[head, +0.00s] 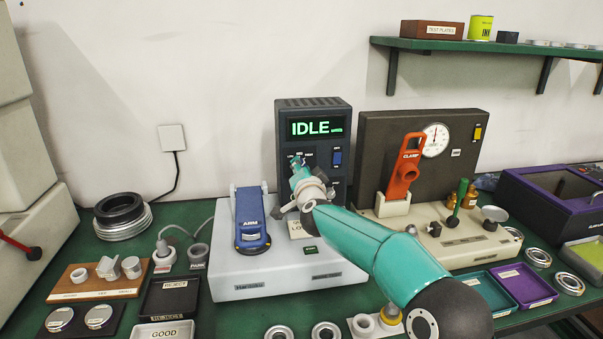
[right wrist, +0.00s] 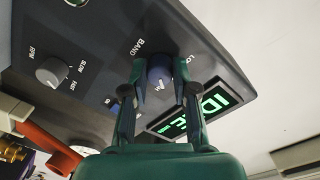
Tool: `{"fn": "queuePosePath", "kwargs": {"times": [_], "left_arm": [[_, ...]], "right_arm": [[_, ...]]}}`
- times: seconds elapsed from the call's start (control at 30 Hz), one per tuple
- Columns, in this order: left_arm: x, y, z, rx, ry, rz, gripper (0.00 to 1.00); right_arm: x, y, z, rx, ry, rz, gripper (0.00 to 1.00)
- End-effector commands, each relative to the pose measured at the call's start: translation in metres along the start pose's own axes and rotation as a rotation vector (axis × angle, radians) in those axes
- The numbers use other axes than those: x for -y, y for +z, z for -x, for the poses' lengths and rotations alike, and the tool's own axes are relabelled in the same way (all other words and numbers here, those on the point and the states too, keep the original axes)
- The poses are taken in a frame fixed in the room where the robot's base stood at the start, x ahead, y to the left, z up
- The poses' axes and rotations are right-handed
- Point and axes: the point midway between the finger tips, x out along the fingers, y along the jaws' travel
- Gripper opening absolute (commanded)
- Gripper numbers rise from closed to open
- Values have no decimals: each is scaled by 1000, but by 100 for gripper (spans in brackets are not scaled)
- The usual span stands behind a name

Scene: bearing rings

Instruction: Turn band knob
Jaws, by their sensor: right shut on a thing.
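The dark control box (head: 313,112) stands at the back of the bench, its display (head: 316,128) reading IDLE in green. My right gripper (head: 300,172) reaches its front panel and covers the band knob in the head view. In the right wrist view, the blue-grey band knob (right wrist: 160,74) sits between the fingertips of my right gripper (right wrist: 158,80), under the BAND label. The fingers are shut on it from both sides. A LO mark shows beside it; the knob's exact setting is hard to read. My left gripper is not in view.
A grey RPM knob (right wrist: 55,71) with SLOW and FAST marks is on the same panel. A blue rocker switch (head: 337,157) is on the box's right side. The blue arm clamp (head: 251,218) stands left of my arm, and the orange clamp lever (head: 404,168) stands right.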

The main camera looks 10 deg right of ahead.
Motion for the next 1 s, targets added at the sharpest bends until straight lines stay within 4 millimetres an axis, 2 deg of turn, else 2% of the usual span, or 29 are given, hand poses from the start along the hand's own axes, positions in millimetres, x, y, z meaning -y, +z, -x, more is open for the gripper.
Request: {"fn": "queuePosePath", "kwargs": {"times": [0.4,0.93,0.97,1.0], "left_arm": [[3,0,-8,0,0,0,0],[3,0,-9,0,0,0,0],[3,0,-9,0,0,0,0],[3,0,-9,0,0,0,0]], "right_arm": [[-4,-1,0,5,6,-212,0],[-4,-1,-1,6,8,-239,0],[-4,-1,-1,6,9,-239,31],[-5,-1,-1,6,9,-239,38]]}}
